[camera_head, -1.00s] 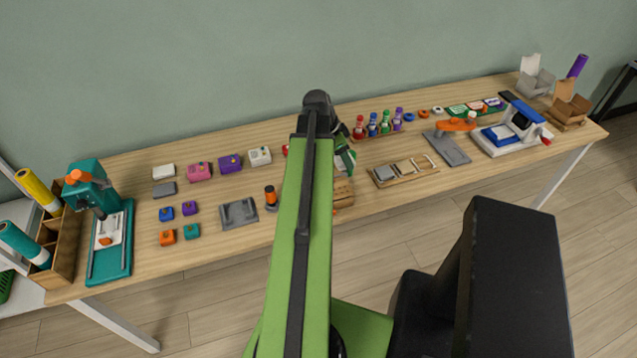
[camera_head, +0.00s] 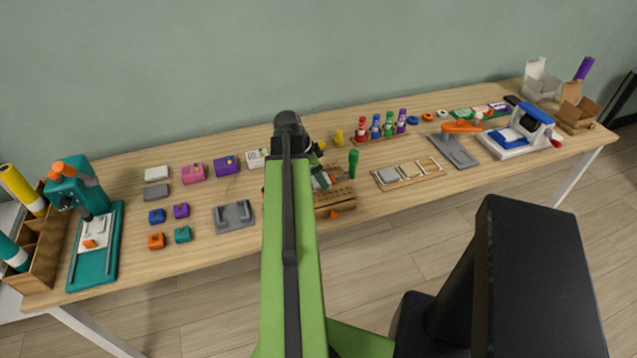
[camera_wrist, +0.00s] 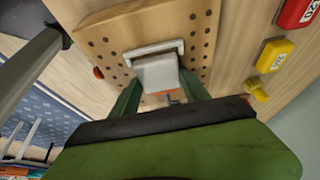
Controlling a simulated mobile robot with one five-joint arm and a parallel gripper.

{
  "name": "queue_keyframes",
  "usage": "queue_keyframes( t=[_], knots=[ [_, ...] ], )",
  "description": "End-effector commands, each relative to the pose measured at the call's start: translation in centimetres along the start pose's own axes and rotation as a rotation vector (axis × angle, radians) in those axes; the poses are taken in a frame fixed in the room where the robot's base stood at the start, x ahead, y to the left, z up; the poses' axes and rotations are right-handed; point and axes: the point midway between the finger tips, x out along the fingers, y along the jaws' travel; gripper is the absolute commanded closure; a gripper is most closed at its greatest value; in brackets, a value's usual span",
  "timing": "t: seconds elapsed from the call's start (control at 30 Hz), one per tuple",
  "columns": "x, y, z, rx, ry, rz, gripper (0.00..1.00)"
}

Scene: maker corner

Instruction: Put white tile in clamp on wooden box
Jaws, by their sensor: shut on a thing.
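The wooden box (camera_head: 340,196) has a top with rows of holes and stands near the table's front edge, right of my arm. It also shows in the wrist view (camera_wrist: 100,33). In the wrist view a white tile (camera_wrist: 158,74) is between the green fingers of my gripper (camera_wrist: 157,90), which is shut on it. The tile is over the box top, at a pale bracket-like clamp part (camera_wrist: 150,49). I cannot tell whether the tile touches the clamp or sits in it. In the head view my arm hides most of the gripper.
A yellow knob (camera_head: 339,137) stands behind the box. A rack of coloured bottles (camera_head: 382,131) and a wooden tray (camera_head: 412,178) are to its right. A grey fixture (camera_head: 234,216) and small coloured blocks (camera_head: 182,234) lie to its left. Bare table shows between them.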

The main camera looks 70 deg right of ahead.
Motion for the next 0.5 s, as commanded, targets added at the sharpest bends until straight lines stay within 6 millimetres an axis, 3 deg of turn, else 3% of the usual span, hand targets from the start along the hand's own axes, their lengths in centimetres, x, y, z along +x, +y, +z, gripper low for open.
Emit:
queue_keyframes(
  t=[0.3,0.33,0.5],
  knots=[
    [0.69,0.02,0.26,0.001,-0.001,0.0,0.92],
    [0.67,0.03,0.26,0.001,-0.002,0.0,0.45],
    [0.63,0.13,0.28,0.003,-0.006,0.003,0.25]
  ],
)
